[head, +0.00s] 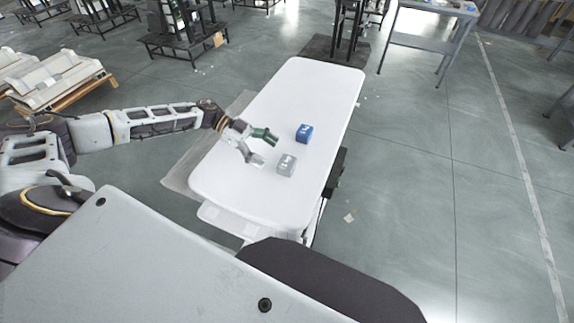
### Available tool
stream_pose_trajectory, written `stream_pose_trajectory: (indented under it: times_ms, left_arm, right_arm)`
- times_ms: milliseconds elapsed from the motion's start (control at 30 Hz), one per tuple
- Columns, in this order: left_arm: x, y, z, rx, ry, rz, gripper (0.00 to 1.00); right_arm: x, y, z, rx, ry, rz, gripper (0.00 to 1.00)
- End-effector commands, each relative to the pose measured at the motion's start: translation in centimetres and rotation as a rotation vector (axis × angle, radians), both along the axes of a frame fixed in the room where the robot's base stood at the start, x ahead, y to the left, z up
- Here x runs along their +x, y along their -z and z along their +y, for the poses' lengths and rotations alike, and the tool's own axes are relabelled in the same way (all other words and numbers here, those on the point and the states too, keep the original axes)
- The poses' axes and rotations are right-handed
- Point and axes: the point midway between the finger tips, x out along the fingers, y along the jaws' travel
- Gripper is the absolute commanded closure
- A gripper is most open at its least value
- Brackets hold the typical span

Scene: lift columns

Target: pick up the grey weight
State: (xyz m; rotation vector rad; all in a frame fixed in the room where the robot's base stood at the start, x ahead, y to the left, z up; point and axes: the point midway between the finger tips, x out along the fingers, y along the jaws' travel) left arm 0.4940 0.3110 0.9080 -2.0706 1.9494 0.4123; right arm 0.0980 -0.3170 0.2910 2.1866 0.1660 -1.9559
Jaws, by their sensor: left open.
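The grey weight (287,165) is a small grey block with a pale mark on it, standing on the white table (315,85). My left gripper (267,148) is open and empty, reaching in from the left over the table. Its fingertips are a little to the left of the grey weight and appear apart from it. One finger looks dark green, the other light grey. My right gripper is not in view.
A blue block (304,133) with a white mark stands on the table just behind the grey weight. The far part of the table top is clear. A grey workbench (432,8) and dark racks stand farther back on the floor.

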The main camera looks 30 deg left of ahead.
Motion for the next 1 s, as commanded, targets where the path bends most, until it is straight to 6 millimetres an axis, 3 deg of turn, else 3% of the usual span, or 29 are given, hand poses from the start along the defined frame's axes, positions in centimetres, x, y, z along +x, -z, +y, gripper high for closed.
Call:
stream_pose_trajectory:
  times_ms: [200,733,1000]
  left_arm:
    - [0.1,0.8,-2.1,-0.001,0.000,0.000,0.21]
    - [0.2,1.1,-2.8,0.000,0.001,0.000,0.21]
    - [0.3,1.7,-5.2,-0.002,0.003,-0.001,0.21]
  right_arm:
    - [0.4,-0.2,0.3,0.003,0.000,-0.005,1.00]
    - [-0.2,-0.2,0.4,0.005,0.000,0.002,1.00]
    - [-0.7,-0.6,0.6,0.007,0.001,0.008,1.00]
